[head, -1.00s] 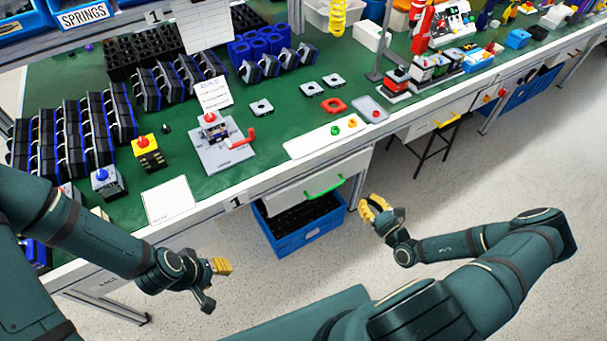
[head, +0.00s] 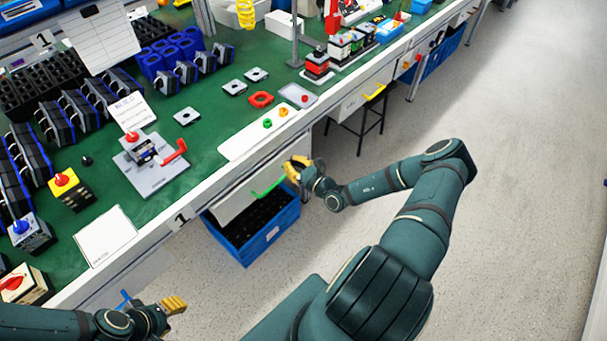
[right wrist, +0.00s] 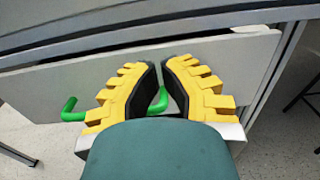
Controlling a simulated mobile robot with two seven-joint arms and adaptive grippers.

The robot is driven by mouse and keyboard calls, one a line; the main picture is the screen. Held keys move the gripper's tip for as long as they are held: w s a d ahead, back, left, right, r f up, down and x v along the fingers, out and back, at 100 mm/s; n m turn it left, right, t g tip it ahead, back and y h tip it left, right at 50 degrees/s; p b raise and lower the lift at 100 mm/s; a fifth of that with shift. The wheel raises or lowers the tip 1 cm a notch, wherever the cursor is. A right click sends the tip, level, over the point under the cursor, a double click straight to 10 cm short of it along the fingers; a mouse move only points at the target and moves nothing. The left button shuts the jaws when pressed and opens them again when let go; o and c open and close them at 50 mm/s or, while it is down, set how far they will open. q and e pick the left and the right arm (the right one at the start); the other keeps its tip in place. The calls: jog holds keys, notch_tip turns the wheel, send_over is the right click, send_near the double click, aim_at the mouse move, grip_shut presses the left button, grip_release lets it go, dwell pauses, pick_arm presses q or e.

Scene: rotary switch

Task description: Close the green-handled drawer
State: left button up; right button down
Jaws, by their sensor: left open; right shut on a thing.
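The drawer's pale front (head: 238,192) sits under the table edge, with the green handle (head: 268,187) across it. My right gripper (head: 296,168) is at the right end of the handle. In the right wrist view, the drawer front (right wrist: 230,62) fills the middle, and the green handle (right wrist: 72,108) passes behind the yellow fingers (right wrist: 160,90), which are shut on its right end. The head view does not show clearly how far the drawer stands out. My left gripper (head: 172,306) is open, low at the left, away from the green handle.
A blue crate (head: 250,250) stands on the floor below the drawer. A blue handle (head: 125,299) shows beside my left gripper. A yellow-handled drawer (head: 362,98) is farther along the bench. The green tabletop holds switch parts. The floor at right is clear.

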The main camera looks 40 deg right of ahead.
aim_at(282, 156)
jog(key=shift+w+a, duration=0.1)
jog(key=shift+w, duration=1.2)
jog(key=shift+w+a+r, duration=0.1)
jog(key=shift+w+r, duration=0.05)
jog(key=shift+w, duration=0.55)
jog(key=shift+w+p, duration=0.35)
jog(key=shift+p, duration=0.05)
